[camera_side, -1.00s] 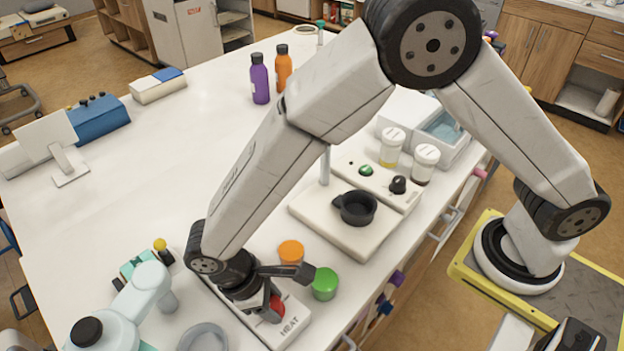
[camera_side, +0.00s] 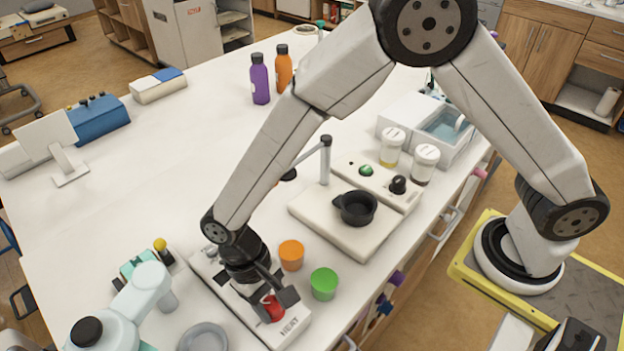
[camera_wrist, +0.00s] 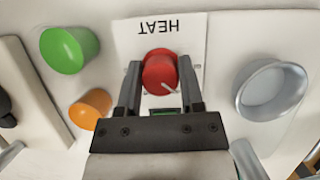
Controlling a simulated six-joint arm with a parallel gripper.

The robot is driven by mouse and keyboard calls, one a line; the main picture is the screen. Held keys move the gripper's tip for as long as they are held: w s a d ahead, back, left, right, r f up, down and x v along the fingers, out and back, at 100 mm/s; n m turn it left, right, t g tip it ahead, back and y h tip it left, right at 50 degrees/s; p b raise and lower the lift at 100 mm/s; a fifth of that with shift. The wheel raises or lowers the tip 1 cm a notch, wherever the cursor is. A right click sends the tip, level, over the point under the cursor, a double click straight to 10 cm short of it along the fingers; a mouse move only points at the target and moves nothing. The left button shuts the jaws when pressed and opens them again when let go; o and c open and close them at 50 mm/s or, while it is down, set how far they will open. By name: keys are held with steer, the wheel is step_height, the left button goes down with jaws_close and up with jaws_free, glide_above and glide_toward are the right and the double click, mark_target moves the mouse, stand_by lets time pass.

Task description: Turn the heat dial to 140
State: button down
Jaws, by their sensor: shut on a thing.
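The red heat dial (camera_side: 272,308) sits on a white plate marked HEAT (camera_side: 290,327), at the front of a pale device. In the wrist view the dial (camera_wrist: 159,74) shows a white pointer line toward its lower right. My gripper (camera_side: 270,296) is over the dial, with one dark finger on each side of it. In the wrist view my gripper (camera_wrist: 160,80) has its fingers closed on the dial's sides. Scale numbers around the dial cannot be read, so its setting cannot be told.
An orange cup (camera_side: 291,255) and a green cup (camera_side: 324,284) stand close to the right of my gripper. A grey metal dish (camera_side: 204,338) is to the left. A plate with a black pan (camera_side: 355,208) stands behind. The table's middle left is clear.

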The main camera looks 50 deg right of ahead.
steer(key=shift+m+y, duration=0.6)
steer(key=shift+m, duration=1)
steer(key=shift+c, duration=1.1)
jaws_free()
steer(key=shift+r, duration=0.1)
steer(key=v, duration=0.7)
steer(key=shift+r, duration=0.35)
steer(key=shift+w+d, duration=0.15)
